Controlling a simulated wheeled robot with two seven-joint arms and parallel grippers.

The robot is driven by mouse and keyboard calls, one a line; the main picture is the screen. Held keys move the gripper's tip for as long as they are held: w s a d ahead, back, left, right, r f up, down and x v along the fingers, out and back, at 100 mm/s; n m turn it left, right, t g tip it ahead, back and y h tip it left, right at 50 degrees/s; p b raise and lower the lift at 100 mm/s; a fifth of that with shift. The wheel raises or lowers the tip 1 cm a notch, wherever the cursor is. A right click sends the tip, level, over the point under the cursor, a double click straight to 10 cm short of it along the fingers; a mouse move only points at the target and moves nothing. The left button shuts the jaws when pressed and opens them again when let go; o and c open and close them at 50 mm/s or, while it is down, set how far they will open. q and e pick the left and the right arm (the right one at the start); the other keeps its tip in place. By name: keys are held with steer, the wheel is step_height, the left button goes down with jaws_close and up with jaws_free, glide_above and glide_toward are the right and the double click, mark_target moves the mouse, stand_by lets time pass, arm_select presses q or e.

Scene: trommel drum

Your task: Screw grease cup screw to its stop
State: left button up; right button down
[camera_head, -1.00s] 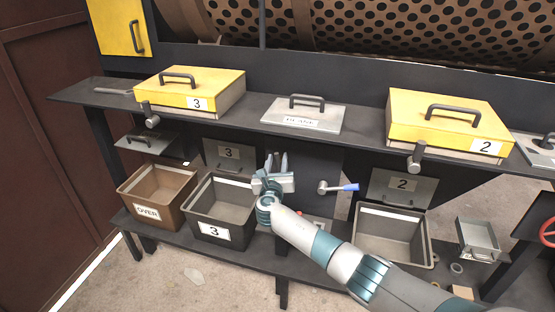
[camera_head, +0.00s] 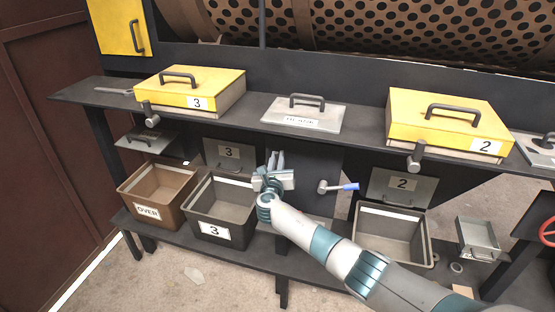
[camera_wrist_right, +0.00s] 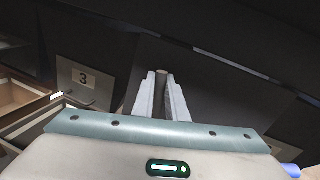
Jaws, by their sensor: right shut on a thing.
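My right gripper (camera_head: 276,160) reaches up to the dark panel under the shelf, above and right of the open box labelled 3. In the right wrist view, its two pale fingers (camera_wrist_right: 161,80) are shut on a small grey-brown round piece, likely the grease cup screw (camera_wrist_right: 162,73). Only the end of this piece shows between the fingertips; the rest is hidden, so its depth and any thread cannot be seen. In the head view the fingers and hand cover it. My left gripper is not in view.
A blue-handled lever (camera_head: 350,187) sticks out just right of the right gripper. Open boxes labelled OVER (camera_head: 147,212) and 3 (camera_head: 213,232) stand at left, and another open bin (camera_head: 393,257) at right. The shelf (camera_head: 365,122) overhangs the hand.

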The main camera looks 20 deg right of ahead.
steer(key=shift+s+f, duration=0.1)
steer(key=shift+f, duration=0.15)
